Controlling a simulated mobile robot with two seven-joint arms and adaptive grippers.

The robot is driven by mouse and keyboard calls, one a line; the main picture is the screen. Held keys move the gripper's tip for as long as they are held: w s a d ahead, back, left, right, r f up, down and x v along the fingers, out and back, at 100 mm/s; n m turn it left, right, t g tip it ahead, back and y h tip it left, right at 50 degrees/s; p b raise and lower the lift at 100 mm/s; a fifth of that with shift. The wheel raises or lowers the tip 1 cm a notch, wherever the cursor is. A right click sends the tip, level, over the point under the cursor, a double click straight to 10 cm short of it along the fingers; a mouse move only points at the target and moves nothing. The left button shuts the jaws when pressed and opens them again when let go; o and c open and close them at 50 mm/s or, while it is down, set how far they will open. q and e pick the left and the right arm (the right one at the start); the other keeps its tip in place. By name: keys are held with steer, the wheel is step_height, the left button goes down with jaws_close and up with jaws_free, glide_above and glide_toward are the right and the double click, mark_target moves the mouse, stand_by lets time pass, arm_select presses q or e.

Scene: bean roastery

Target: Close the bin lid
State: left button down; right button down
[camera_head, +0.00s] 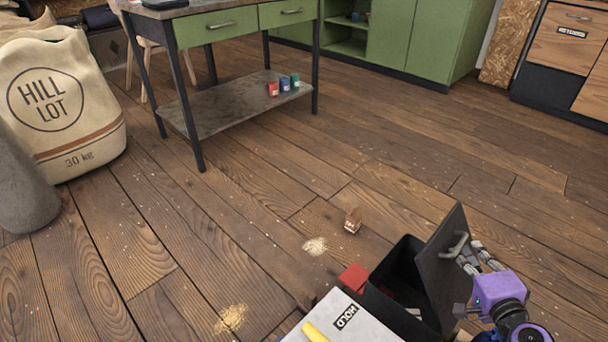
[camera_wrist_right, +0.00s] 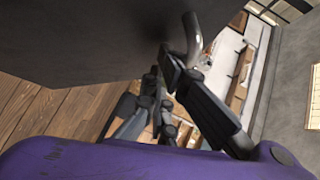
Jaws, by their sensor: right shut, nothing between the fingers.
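The black bin (camera_head: 402,262) stands at the lower right in the head view, its top open. Its dark lid (camera_head: 436,272) stands raised and tilted on the right side of the opening, and shows as a broad dark surface in the right wrist view (camera_wrist_right: 90,40). The lid's metal handle (camera_head: 455,246) is on the face toward my right gripper; it also shows in the wrist view (camera_wrist_right: 192,35). My right gripper (camera_head: 470,254) is shut and empty, its fingertips close to the handle; I cannot tell whether they touch. My left gripper is not in view.
A light grey surface labelled HOLD (camera_head: 345,316) with a yellow item (camera_head: 315,332) adjoins the bin. A red object (camera_head: 354,277) is beside it. A worktable (camera_head: 225,110) stands farther back; the middle floor is mostly free.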

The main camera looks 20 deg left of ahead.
steer(key=shift+w+a+f, duration=0.1)
steer(key=shift+w+a, duration=0.15)
steer(key=shift+a, duration=0.45)
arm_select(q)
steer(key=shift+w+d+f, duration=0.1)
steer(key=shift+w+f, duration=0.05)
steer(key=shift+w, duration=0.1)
arm_select(e)
steer(key=shift+a, duration=0.1)
